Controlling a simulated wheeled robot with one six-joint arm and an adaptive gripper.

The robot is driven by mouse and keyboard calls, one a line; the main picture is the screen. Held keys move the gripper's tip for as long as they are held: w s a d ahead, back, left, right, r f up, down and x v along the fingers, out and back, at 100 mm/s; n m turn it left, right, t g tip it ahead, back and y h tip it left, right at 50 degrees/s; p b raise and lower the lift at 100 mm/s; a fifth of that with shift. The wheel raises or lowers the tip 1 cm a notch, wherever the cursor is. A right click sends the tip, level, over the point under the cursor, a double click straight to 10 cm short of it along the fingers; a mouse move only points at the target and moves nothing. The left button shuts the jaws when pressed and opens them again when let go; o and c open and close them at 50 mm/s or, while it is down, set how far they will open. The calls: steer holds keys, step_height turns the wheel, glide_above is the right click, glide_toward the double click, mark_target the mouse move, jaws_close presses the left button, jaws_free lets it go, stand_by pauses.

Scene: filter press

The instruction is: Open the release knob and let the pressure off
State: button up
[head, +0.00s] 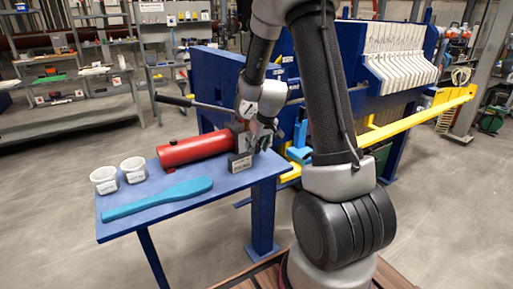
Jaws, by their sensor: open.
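A red hydraulic hand pump (195,149) lies on the blue side table (222,187), with its metal block (241,163) at the right end. Its dark-gripped lever (175,100) slants up to the left. I cannot make out the release knob; my gripper and wrist cover that end of the pump.
Two white cups (119,175) and a flat teal paddle (157,198) lie on the table's left part. The blue press frame (218,75) with white plates (400,57) stands behind. A yellow bar (420,118) extends to the right. Grey floor is free at lower left.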

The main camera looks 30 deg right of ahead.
steer(key=shift+w+f, duration=0.25)
steer(key=shift+f, duration=0.25)
steer(key=c, duration=0.7)
steer(key=shift+d, duration=0.1)
steer(key=shift+y, duration=0.8)
steer(key=o, duration=0.7)
steer(key=shift+r, duration=0.1)
